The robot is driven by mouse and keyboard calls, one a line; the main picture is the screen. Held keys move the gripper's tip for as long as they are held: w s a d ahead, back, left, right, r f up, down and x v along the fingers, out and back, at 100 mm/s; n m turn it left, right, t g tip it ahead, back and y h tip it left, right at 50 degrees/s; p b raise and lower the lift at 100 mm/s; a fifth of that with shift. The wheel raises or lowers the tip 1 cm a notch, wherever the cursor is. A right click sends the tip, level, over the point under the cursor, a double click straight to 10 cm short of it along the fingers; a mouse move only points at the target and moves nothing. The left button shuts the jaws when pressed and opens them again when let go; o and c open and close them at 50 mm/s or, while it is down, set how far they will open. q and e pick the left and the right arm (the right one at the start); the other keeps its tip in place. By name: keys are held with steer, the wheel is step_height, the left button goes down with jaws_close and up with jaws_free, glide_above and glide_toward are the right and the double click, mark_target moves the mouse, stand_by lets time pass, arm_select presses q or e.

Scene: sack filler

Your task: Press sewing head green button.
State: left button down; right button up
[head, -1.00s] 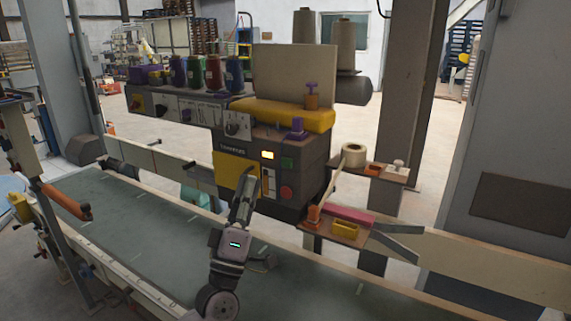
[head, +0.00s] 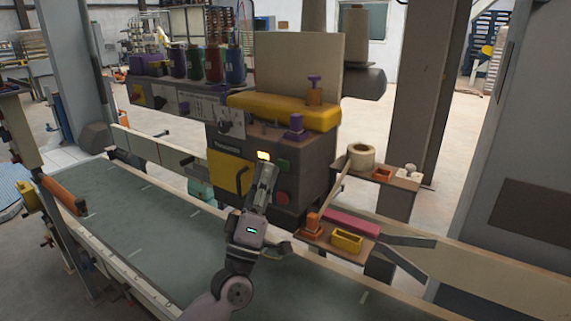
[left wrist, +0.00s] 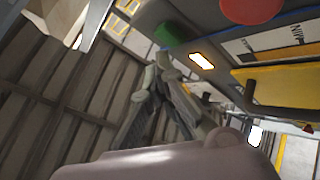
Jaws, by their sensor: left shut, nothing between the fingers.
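The sewing head (head: 228,144) is a dark box with a yellow cover, standing beside the conveyor. Its green button (head: 284,166) is on the front face, right of a lit yellow display (head: 263,155) and above a red button (head: 283,197). My left gripper (head: 267,167) is shut and empty, its tips in front of the panel, just left of the green button. In the left wrist view the green button (left wrist: 164,34) shows just beyond the fingertips (left wrist: 163,62); a small gap seems to remain, though contact is hard to judge. My right gripper is not in view.
The conveyor belt (head: 150,220) runs below the sewing head. A small shelf (head: 325,238) with orange, yellow and pink items juts out right of it. A grey column (head: 510,170) stands at the right.

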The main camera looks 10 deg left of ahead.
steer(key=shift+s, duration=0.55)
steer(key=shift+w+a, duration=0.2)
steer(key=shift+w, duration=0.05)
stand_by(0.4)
arm_select(q)
steer(key=shift+w+d, duration=0.1)
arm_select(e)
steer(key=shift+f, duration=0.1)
arm_select(q)
steer(key=shift+w+d, duration=0.1)
steer(key=shift+w, duration=0.2)
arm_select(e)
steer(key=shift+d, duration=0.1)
